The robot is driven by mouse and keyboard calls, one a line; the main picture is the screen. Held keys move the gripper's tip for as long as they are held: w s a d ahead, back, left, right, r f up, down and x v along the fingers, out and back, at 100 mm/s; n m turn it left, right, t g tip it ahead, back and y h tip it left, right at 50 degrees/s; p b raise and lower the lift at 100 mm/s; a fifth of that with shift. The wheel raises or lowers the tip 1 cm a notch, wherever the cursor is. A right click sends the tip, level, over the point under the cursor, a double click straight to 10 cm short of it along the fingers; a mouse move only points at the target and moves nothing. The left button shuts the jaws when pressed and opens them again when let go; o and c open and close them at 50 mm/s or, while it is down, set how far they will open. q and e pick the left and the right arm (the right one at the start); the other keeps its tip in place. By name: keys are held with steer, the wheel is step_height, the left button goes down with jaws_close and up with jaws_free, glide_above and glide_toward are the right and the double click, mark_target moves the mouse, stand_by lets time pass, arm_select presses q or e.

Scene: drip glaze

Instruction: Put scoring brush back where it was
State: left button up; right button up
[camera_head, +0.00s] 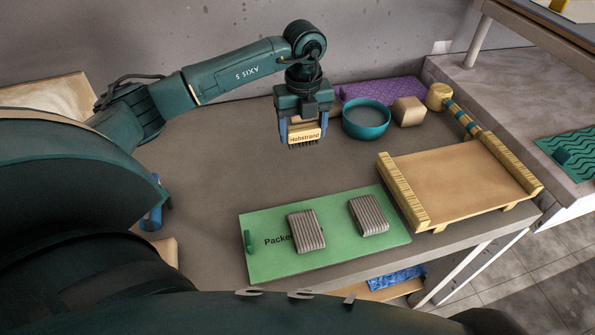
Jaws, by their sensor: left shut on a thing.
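The scoring brush (305,137) has a tan body marked "Hobstrand" and short dark bristles pointing down. My left gripper (303,127) is shut on it from above. It appears to hold the brush above the back middle of the grey table (215,165), left of the teal bowl (366,120). The gap between bristles and tabletop is hard to judge. My right gripper is not in view.
A green board (330,257) at the front bears two grey ribbed blocks (307,231) (369,214). A wooden tray (463,180) stands right. A tan block (408,111), a purple mat (385,90) and a mallet-like tool (440,96) lie behind. The table's left middle is clear.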

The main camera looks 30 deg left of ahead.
arm_select(q)
step_height(320, 180, down, 10)
steer(key=shift+p, duration=0.4)
steer(key=shift+f, duration=0.1)
steer(key=shift+f, duration=0.15)
steer(key=o, duration=0.9)
step_height(320, 180, up, 13)
steer(key=shift+f+b, duration=0.2)
steer(key=shift+b, duration=0.35)
